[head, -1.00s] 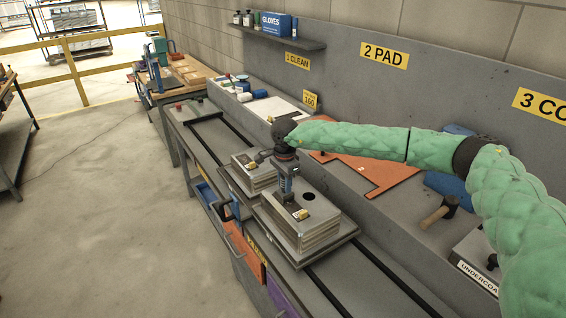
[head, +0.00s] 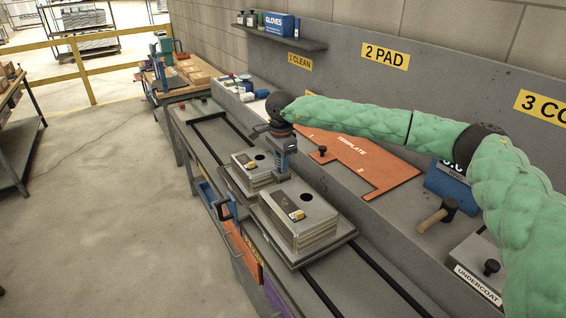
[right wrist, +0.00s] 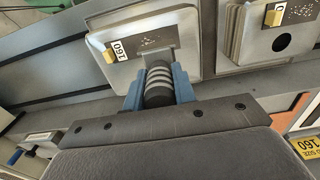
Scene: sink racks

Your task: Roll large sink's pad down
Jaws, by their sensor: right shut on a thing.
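The large sink (head: 310,234), a stack of metal plates with a round hole on top, sits on a dark tray in the middle of the bench. A dark pad (head: 285,206) with a yellow-marked label lies on its top face. The roller's far end is partly hidden. My left gripper is in no view.
The smaller sink (head: 250,177) stands just behind the large one. An orange template (head: 375,165), a hammer (head: 437,214) and an undercoat box (head: 477,270) lie along the wall side.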

